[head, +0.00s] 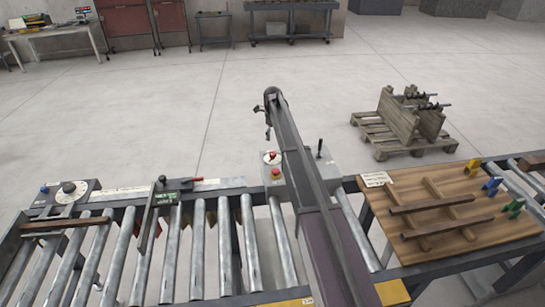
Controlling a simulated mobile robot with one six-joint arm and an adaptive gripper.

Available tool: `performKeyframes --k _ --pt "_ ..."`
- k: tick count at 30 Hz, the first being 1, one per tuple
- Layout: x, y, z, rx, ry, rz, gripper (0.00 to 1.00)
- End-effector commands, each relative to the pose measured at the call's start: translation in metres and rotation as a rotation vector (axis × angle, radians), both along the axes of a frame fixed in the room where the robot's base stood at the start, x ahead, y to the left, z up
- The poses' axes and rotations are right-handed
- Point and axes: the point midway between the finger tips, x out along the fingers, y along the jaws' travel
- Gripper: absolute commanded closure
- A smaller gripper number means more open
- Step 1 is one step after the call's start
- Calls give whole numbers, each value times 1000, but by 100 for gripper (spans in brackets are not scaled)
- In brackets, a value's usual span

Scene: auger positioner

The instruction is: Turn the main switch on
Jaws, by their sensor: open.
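A grey control box (296,192) stands at the back edge of the roller conveyor, partly hidden by my arm. On its left part is a red knob on a pale round plate (271,157), which looks like the main switch. I cannot read its position. A red button (276,173) sits just in front of it, and a black lever (320,148) stands up on the right part of the box. My gripper (268,132) shows small and dark at the far end of my arm, beyond and above the box. It is open and appears empty and apart from the knob; its fingers are hard to make out.
The roller conveyor (198,238) crosses the front. A wooden board (470,237) with dark bars and coloured clamps lies at right.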

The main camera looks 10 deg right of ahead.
Motion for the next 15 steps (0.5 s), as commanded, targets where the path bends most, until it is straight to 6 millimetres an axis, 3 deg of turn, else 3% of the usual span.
performKeyframes --k 15 --pt "0 1 -43 0 0 1 18"
